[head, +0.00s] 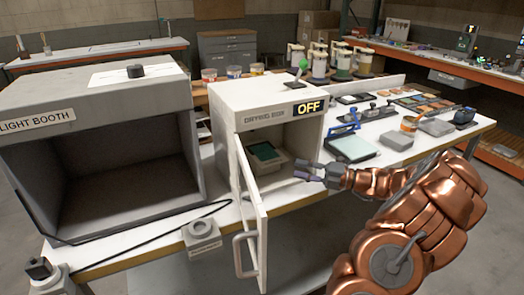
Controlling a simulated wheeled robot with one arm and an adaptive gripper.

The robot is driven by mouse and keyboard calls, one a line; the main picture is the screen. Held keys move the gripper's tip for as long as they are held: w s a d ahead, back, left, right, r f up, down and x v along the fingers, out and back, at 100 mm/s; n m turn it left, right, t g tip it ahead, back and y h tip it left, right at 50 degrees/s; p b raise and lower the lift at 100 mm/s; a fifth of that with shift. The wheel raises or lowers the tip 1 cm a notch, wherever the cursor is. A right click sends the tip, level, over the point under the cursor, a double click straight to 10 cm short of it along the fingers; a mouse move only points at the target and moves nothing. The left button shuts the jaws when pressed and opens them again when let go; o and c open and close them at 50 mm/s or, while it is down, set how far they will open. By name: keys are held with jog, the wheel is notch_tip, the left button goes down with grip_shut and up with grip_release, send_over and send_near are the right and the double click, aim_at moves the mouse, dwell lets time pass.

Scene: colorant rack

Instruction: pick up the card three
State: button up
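A dark green card (265,151) lies on a pale tray (271,163) inside the drying box (251,99). No number can be read on it, so I cannot tell if it is card three. The box door (252,215) is swung open toward me, and its display reads OFF. My gripper (304,171) is just outside the box opening, to the right of and a little below the card. Its fingers look parted, with nothing seen between them. The gripper and card appear apart.
A light booth (95,98) stands left of the box, with a cable and a small grey block (202,235) in front. The door edge stands left of my arm.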

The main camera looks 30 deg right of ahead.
aim_at(265, 153)
jog(key=x, duration=0.6)
jog(key=shift+w+a+r+p, duration=0.1)
jog(key=shift+w+r+p, duration=0.2)
jog(key=shift+r+p, duration=0.1)
grip_shut()
